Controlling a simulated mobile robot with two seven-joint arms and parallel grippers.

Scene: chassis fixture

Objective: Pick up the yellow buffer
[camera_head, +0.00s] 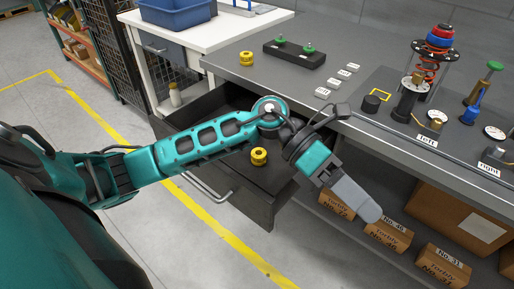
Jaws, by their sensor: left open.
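One yellow buffer (259,156), a short ring-like piece, lies in the open dark drawer (262,205) under the bench. A second yellow buffer (246,58) stands on the bench top at its back left. My left arm reaches across the drawer from the left. My left gripper (365,203) is to the right of the drawer, pointing down and right in front of the bench, apart from both buffers. It is open, and I see nothing in it. My right gripper is not in view.
Cardboard boxes (442,265) sit on the shelf below. A white table with a blue bin (175,12) stands at the back left.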

